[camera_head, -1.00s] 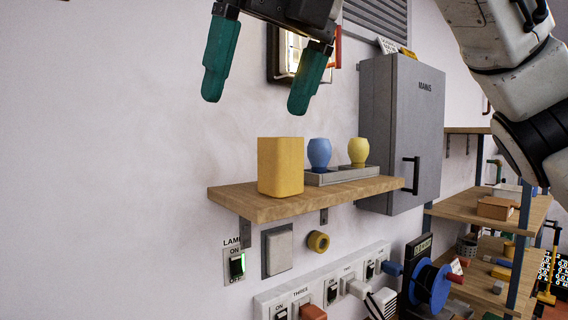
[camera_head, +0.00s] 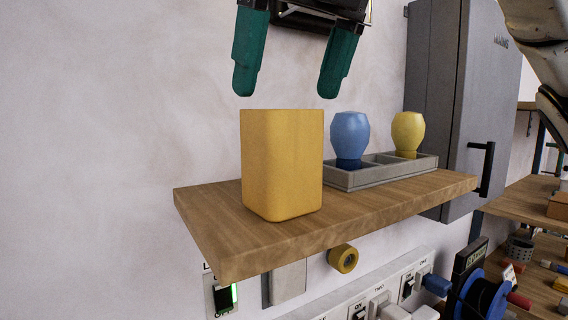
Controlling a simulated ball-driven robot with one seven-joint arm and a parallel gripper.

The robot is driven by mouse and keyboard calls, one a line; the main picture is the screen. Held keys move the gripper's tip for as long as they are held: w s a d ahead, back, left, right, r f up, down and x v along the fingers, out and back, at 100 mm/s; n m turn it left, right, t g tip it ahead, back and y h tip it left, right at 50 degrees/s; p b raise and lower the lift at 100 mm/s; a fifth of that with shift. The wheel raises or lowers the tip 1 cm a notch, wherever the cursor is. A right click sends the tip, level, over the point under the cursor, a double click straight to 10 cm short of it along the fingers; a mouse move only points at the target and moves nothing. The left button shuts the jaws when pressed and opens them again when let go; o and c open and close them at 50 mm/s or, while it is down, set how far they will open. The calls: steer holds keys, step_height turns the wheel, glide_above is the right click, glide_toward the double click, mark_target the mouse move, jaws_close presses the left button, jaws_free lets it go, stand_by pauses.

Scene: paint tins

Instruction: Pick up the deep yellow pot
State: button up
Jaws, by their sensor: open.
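The deep yellow pot (camera_head: 281,168) is a squarish, rounded-edge container standing upright on a wooden wall shelf (camera_head: 405,200), near its left end. My gripper (camera_head: 291,92) is above the pot, its two green fingers spread apart and empty. The left fingertip hangs just above the pot's left top edge in the picture. The right fingertip is a little right of and above the pot's right top edge. I see no contact between the fingers and the pot. The pot's inside is hidden.
Right of the pot, a grey tray (camera_head: 372,178) holds a blue rounded object (camera_head: 350,137) and a lighter yellow one (camera_head: 408,132). A grey cabinet (camera_head: 470,100) with a black handle is at the right. The wall is close behind the shelf. Switches and sockets (camera_head: 375,295) sit below.

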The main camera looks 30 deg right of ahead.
mark_target(277, 134)
steer(key=shift+s+p+x, duration=0.2)
steer(key=shift+p+x, duration=0.4)
steer(key=shift+x, duration=3.15)
steer(key=shift+a, duration=0.2)
steer(key=c, duration=1)
steer(key=shift+c, duration=0.3)
steer(key=shift+r, duration=0.1)
